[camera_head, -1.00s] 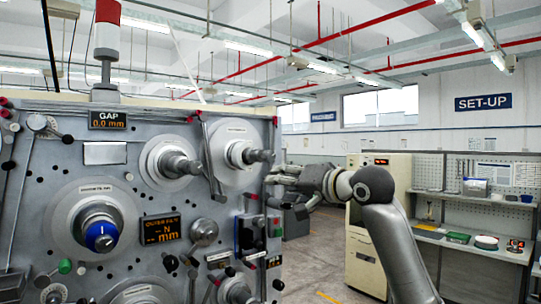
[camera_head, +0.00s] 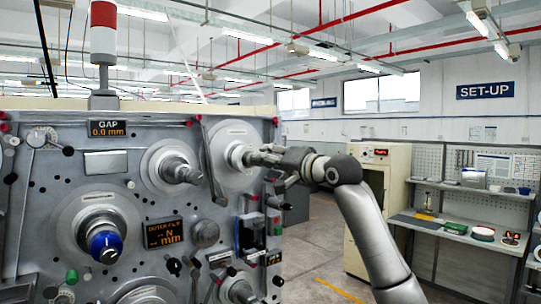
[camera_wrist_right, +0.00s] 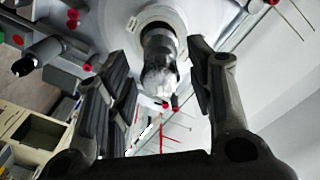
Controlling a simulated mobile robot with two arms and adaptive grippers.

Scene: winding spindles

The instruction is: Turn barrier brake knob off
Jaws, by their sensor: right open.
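The winding machine panel (camera_head: 110,195) carries several spindles with round flanges. I cannot read which knob is labelled barrier brake. A blue knob (camera_head: 106,245) sits on the end of the lower left spindle. The upper right spindle (camera_head: 236,154) points toward my right gripper (camera_head: 272,158). In the right wrist view the right gripper (camera_wrist_right: 158,58) is open, with one finger on each side of this spindle's dark shaft and shiny grey end knob (camera_wrist_right: 160,78). Gaps show beside the knob, so it is not clasped. My left gripper is out of view.
Another spindle (camera_head: 180,170) stands just left of the upper right one. A slanted lever (camera_head: 212,165) lies between them. A beige cabinet (camera_head: 384,190) and a workbench (camera_head: 460,234) stand at the right. Open floor lies between the panel and cabinet.

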